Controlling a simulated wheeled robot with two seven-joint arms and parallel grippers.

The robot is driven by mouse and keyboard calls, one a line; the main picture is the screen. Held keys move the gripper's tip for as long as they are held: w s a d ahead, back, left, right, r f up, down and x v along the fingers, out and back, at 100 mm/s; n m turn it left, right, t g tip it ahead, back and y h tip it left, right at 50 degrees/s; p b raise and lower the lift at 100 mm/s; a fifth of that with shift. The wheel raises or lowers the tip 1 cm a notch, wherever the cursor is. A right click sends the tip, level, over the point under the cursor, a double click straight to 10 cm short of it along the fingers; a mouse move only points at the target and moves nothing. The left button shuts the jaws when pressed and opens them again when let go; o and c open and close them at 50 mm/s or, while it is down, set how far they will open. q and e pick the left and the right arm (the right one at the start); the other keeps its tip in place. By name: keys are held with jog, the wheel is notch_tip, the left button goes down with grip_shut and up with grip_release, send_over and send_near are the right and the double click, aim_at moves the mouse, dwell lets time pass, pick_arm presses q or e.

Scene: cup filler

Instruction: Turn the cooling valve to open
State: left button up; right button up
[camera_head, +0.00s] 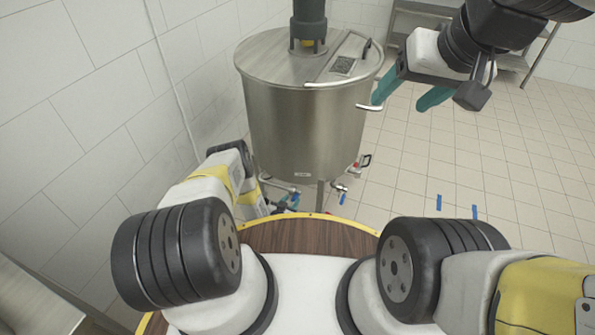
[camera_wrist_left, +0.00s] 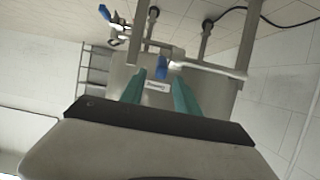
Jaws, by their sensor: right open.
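A steel tank (camera_head: 305,125) stands ahead, with pipes and valves low at its base. In the left wrist view, a blue valve handle (camera_wrist_left: 162,70) on a pale pipe lies between my left gripper's teal fingertips (camera_wrist_left: 158,82). The fingers are apart, and I cannot tell whether they touch the handle. A second blue-handled valve (camera_wrist_left: 104,12) is at the upper left. In the head view, my left gripper (camera_head: 287,203) is low by the tank's base, partly hidden by my arm. My right gripper (camera_head: 403,102) is open and empty, raised right of the tank.
A red-handled valve (camera_head: 365,160) sticks out at the tank's lower right. A curved metal handle (camera_head: 368,107) shows beside my right fingertips. A tiled wall (camera_head: 70,110) is close on the left. A metal shelf (camera_head: 415,18) stands behind. The floor (camera_head: 470,160) at right is mostly clear.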

aim_at(293, 198)
pick_arm(q)
jog(key=shift+x, duration=2.45)
grip_shut()
